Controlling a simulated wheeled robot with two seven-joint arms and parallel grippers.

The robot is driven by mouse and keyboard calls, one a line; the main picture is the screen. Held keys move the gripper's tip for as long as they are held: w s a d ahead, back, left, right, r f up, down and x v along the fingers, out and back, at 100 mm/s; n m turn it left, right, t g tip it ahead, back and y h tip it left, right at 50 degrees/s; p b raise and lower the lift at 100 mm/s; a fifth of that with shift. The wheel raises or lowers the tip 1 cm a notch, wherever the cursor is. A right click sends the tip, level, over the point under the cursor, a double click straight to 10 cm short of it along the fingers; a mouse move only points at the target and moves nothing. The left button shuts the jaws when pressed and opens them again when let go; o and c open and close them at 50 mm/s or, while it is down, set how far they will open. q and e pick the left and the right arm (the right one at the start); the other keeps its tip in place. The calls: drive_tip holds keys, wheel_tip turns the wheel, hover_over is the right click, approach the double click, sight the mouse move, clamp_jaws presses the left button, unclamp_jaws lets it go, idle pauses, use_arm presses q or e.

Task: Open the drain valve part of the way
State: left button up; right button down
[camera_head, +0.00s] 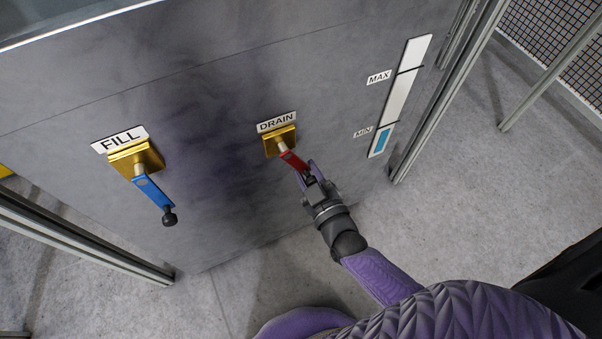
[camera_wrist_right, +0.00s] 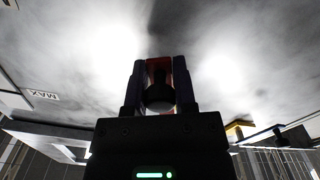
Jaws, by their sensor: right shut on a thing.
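The drain valve is a brass block (camera_head: 279,140) under the DRAIN label (camera_head: 276,122), with a red lever (camera_head: 292,159) slanting down to the right. My right gripper (camera_head: 309,174) is shut on the outer end of the red lever, and its fingers hide that end in the head view. In the right wrist view, the red lever (camera_wrist_right: 159,66) and its dark round knob (camera_wrist_right: 159,95) sit between the two fingers. My left gripper is not in view.
Left of the drain stands the fill valve, with a blue lever (camera_head: 152,192) below the FILL label (camera_head: 119,139). A level gauge (camera_head: 401,95) at the right shows blue near the MIN label (camera_head: 362,132). Metal posts (camera_head: 450,88) flank the grey panel (camera_head: 215,190).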

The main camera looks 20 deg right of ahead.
drive_tip(key=shift+d+r+n+p, duration=0.45)
drive_tip(key=shift+d+n, duration=0.1)
drive_tip(key=shift+n, duration=0.25)
drive_tip(key=shift+d+n, duration=0.25)
drive_tip(key=shift+n, duration=0.05)
